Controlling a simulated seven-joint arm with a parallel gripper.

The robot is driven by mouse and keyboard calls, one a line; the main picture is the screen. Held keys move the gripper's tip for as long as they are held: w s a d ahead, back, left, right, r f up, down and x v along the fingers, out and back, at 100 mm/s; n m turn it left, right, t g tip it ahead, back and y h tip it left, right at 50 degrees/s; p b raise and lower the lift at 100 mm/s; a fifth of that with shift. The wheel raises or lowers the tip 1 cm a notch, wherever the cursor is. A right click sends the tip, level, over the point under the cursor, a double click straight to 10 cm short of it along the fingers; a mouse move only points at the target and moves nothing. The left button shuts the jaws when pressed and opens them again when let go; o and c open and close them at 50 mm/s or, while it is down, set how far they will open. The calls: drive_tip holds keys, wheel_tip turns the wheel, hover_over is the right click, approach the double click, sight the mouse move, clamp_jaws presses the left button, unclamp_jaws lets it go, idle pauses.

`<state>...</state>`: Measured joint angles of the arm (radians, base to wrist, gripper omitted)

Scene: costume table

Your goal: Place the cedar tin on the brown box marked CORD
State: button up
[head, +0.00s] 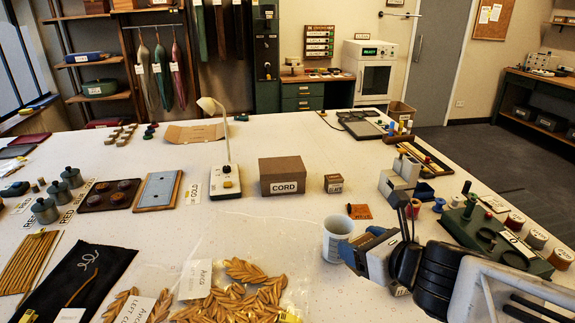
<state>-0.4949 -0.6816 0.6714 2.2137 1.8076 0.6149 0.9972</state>
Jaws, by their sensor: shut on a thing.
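The brown box marked CORD (285,177) stands closed near the middle of the table, with a flat, clear top. My gripper (352,250) is at the lower right, in front of and to the right of that box. Its jaws are shut at the right side of a pale, cup-like cylindrical container (335,240), which looks upright. I cannot read a cedar label on it, nor tell whether it touches the table.
A small brown labelled box (333,183) stands right of the CORD box, and a white lamp (225,178) stands left of it. An orange card (359,211) lies behind my gripper. Bags of golden leaves (235,300) cover the front. Grey blocks and spools crowd the right.

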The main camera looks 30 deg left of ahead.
drive_tip(key=w+a+n+g, duration=0.1)
drive_tip(key=w+a+g, duration=0.1)
drive_tip(key=w+a, duration=0.5)
drive_tip(key=w+a+f+n+g, duration=0.1)
drive_tip(key=w+a+n, duration=0.1)
drive_tip(key=w+a, duration=0.5)
drive_tip(key=w+a+n+g+y, duration=0.1)
drive_tip(key=w+a, duration=0.6)
drive_tip(key=a, duration=0.9)
drive_tip(key=shift+w+a+f+n+g, duration=0.25)
drive_tip(key=shift+w+n+g, duration=0.15)
drive_tip(key=shift+g, duration=0.4)
hover_over(279, 164)
drive_tip(key=shift+f, duration=0.7)
drive_tip(key=shift+f, duration=1.75)
drive_tip(key=shift+f, duration=0.2)
